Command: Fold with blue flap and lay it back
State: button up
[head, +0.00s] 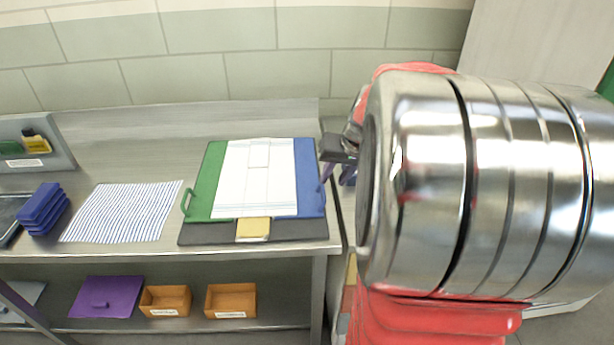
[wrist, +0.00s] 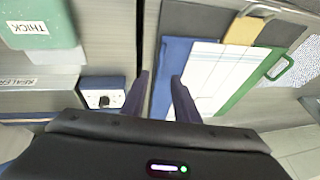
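A folding board lies on the metal bench, with a dark base (head: 208,233), a green flap (head: 207,180) on the left and a blue flap (head: 310,178) on the right. Both flaps lie flat. A flat white piece (head: 257,178) with faint lines covers the middle and overlaps the flaps. A small yellow flap (head: 253,229) sits at the front edge. My gripper (head: 337,176) is at the blue flap's outer right edge. In the wrist view my gripper (wrist: 160,95) has its fingers apart, with the blue flap (wrist: 170,70) beside them.
A striped sheet (head: 122,211) and a stack of blue blocks (head: 43,207) lie left of the board. A purple panel (head: 105,297) and orange bins (head: 230,299) are below.

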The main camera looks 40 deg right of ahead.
aim_at(324, 193)
jog(key=x, duration=0.7)
jog(key=shift+w+f, duration=0.1)
jog(key=shift+f, duration=0.3)
jog(key=shift+c, duration=0.7)
grip_shut()
jog(key=shift+d, duration=0.2)
